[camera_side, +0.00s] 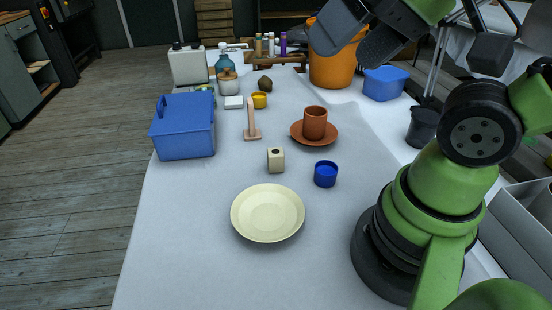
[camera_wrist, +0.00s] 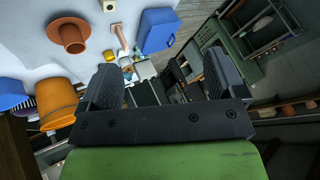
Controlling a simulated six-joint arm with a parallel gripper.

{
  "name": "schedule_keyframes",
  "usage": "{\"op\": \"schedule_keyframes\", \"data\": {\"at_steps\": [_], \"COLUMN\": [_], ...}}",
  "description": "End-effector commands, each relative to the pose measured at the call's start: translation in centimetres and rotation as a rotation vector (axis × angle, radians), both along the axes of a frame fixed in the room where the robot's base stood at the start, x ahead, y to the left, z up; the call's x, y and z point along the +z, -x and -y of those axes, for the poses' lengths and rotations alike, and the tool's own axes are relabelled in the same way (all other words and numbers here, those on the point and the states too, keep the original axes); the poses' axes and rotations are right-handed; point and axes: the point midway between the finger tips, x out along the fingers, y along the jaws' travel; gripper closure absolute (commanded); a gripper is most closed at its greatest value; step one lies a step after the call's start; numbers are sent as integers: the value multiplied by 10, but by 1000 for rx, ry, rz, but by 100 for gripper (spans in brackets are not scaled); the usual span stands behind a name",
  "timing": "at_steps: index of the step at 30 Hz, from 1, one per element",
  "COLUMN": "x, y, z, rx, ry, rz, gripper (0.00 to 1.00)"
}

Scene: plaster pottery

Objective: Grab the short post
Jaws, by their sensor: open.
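A pinkish post (camera_side: 250,118) stands upright on a small flat base on the white table, right of the blue box; it also shows in the wrist view (camera_wrist: 120,36) near the top. A small cream block (camera_side: 276,160) with a dark hole in its top stands nearer, also at the top edge of the wrist view (camera_wrist: 108,5). I cannot tell for sure which is meant by the short post; the pinkish one looks most like a post. My gripper (camera_side: 345,48) is open and empty, high above the table's right side, well apart from both. Its two fingers show in the wrist view (camera_wrist: 163,82).
A blue box (camera_side: 186,128) stands left of the post. A terracotta cup (camera_side: 314,122) on a saucer (camera_side: 298,139) stands to its right. A blue cup (camera_side: 325,174) and cream plate (camera_side: 267,212) are nearer. An orange bucket (camera_side: 330,72) and bottles stand behind.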

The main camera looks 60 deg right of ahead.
Motion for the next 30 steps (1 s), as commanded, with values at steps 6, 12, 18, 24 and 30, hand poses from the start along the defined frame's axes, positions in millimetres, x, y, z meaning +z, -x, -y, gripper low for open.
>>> {"op": "schedule_keyframes", "data": {"at_steps": [6,12,18,24,30], "x": [0,0,0,0,-10], "y": [0,0,0,-8,-52], "z": [0,0,0,2,16], "rx": [0,0,0,-62,-409], "ry": [0,0,0,-30,-181], "rz": [0,0,0,-36,-210], "gripper": [11,27,32,32,32]}}
